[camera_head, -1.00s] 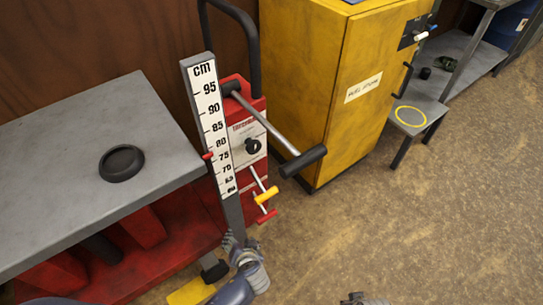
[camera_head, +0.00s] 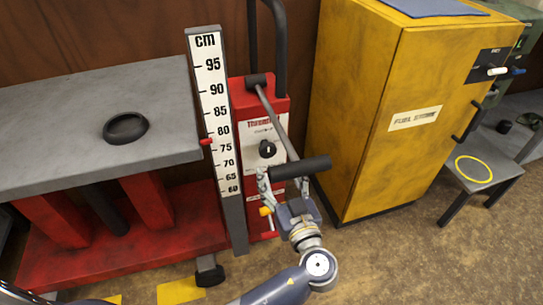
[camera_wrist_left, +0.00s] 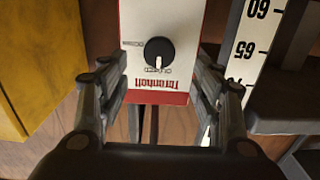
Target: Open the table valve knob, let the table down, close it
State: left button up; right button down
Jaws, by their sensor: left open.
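The black round valve knob (camera_head: 267,148) sits on the white plate of the red pump column (camera_head: 258,95); it also shows in the left wrist view (camera_wrist_left: 159,50), upside down, its white mark toward the "Thrumholt" lettering. The other labels are too small to read. My left gripper (camera_head: 283,183) is open and empty, below and in front of the knob. In the left wrist view (camera_wrist_left: 155,85) its fingers flank the plate, apart from the knob. The grey lift table (camera_head: 60,140) is raised; its red pointer (camera_head: 206,141) stands between 80 and 75 on the cm scale (camera_head: 212,100).
A lever with a black grip (camera_head: 312,167) sticks out from the column close above my left gripper. A yellow handle (camera_head: 265,211) is partly hidden below. A yellow fuel cabinet (camera_head: 365,110) stands right. A black ring (camera_head: 126,128) lies on the table.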

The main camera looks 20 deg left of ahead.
aim_at(269, 153)
pick_arm(q)
jog(key=x, duration=0.8)
jog(key=shift+c, duration=0.3)
jog(key=c, duration=1)
